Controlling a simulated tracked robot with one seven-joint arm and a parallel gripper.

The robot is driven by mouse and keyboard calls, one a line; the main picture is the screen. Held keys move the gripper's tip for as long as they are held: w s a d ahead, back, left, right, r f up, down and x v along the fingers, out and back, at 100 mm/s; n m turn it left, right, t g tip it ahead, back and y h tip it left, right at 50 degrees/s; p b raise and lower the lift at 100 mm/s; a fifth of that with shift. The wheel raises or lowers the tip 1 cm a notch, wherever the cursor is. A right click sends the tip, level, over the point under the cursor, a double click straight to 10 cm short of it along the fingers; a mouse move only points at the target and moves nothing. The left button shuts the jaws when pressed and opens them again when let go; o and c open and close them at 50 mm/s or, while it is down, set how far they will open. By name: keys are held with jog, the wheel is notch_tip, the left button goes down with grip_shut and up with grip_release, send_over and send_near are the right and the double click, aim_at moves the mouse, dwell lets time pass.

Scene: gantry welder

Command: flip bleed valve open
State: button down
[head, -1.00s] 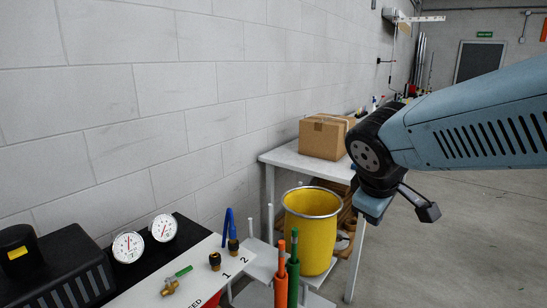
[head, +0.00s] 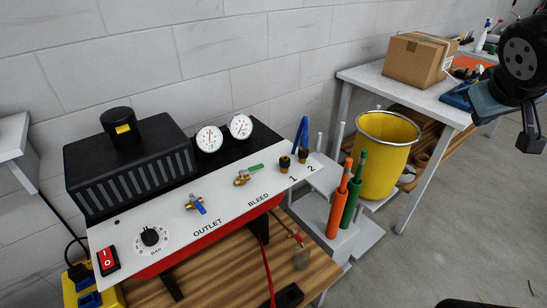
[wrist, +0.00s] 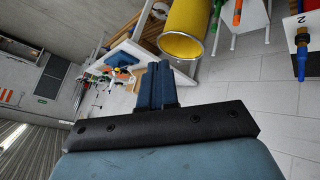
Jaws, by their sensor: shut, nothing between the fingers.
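The white-topped control panel (head: 222,213) stands in the middle of the head view. The bleed valve (head: 247,176) is a small brass valve with a green lever, above the printed word BLEED. The lever points up and to the right. A second brass valve with a blue lever (head: 197,204) sits to its left above OUTLET. My gripper (wrist: 154,85) is shut and empty in the wrist view, its two blue fingers together. In the head view my arm's end is at the upper right, well apart from the panel. The bleed valve is not visible in the wrist view.
Two round gauges (head: 225,132) and a black vented box (head: 135,165) stand behind the panel. Fittings 1 and 2 are at its right end. Orange (head: 339,207) and green (head: 352,197) handles stand beside a yellow bucket (head: 384,160). A cardboard box (head: 418,61) sits on the far table.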

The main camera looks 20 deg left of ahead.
jog(key=w+a+f+n+t+y, duration=0.2)
jog(key=w+a+n, duration=0.4)
jog(key=w+a, duration=0.25)
jog(key=n+g+y, duration=0.8)
jog(key=n+g, duration=0.1)
jog(key=n, duration=0.7)
send_near(251, 169)
jog(key=f, duration=0.2)
jog(key=s+f, duration=0.1)
jog(key=f, duration=0.3)
jog(key=shift+s+d+f, duration=0.2)
jog(key=shift+s+d, duration=0.15)
jog(key=shift+w+a, duration=1.45)
jog(key=shift+w, duration=0.1)
